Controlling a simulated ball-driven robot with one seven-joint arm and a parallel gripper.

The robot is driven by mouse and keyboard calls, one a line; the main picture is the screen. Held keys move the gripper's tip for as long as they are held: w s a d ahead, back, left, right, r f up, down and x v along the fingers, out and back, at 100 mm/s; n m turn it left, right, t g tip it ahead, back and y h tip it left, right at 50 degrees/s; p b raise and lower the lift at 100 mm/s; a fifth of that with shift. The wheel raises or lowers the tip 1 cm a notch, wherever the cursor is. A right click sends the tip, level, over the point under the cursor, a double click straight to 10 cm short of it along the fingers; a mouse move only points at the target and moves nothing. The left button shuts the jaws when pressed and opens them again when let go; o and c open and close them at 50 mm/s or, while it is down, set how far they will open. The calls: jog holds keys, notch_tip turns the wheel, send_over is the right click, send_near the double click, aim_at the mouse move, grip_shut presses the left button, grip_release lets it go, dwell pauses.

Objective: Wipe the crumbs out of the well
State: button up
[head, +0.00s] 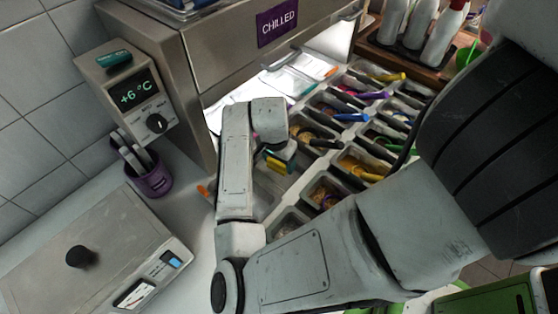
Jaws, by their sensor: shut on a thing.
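My gripper (284,152) hangs from the end of my arm over the left side of the topping wells. It is shut on a small yellow and teal block (277,164), which looks like a sponge and is partly hidden by the gripper. A grey, empty-looking well (262,190) lies below and left of it, partly covered by my arm. Crumbs are too small to make out. I cannot tell whether the block touches the well's floor.
Several filled wells (358,160) with coloured-handled spoons lie to the right. A steel chilled hood (225,50) overhangs behind. Bottles (418,22) stand at the back right.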

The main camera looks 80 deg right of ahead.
notch_tip(320, 180, up, 9)
jog(key=p, duration=0.6)
jog(key=shift+r+p, duration=0.1)
jog(key=shift+p, duration=0.25)
